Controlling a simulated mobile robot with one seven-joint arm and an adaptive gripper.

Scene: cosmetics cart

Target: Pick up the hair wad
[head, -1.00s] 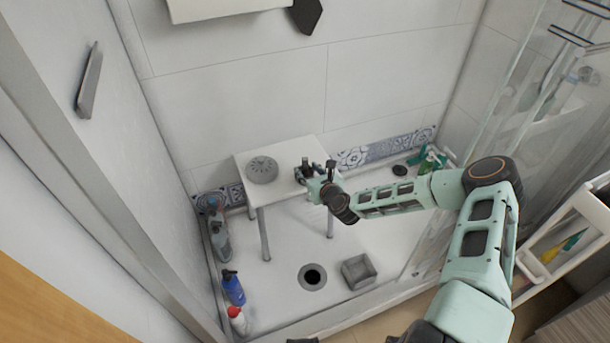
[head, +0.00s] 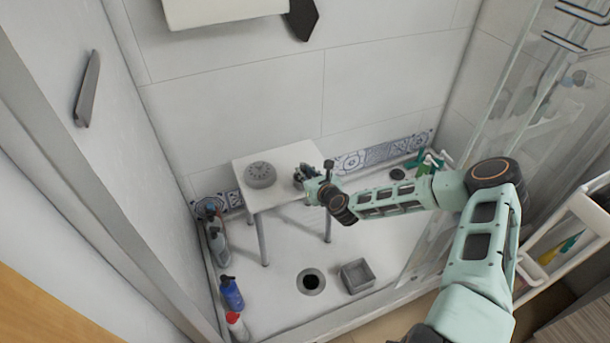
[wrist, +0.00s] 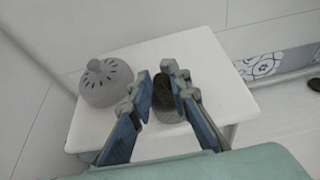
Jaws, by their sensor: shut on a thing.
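The hair wad (wrist: 162,92) is a dark brown clump between my gripper's fingers in the wrist view. It sits at the top of a small grey round piece (wrist: 168,115) over the white stool (wrist: 205,52). I cannot tell whether the wad and the grey piece are apart. My gripper (wrist: 164,72) is shut on the hair wad, with a blue-grey finger on each side. In the head view my gripper (head: 306,177) is at the stool's right side and hides the wad.
A grey slotted dome (head: 261,174) stands on the stool's left. Several bottles, including a blue one (head: 231,293), line the left edge of the shower tray. An open drain (head: 311,281) and a grey square box (head: 357,275) are on the floor. A glass door is at right.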

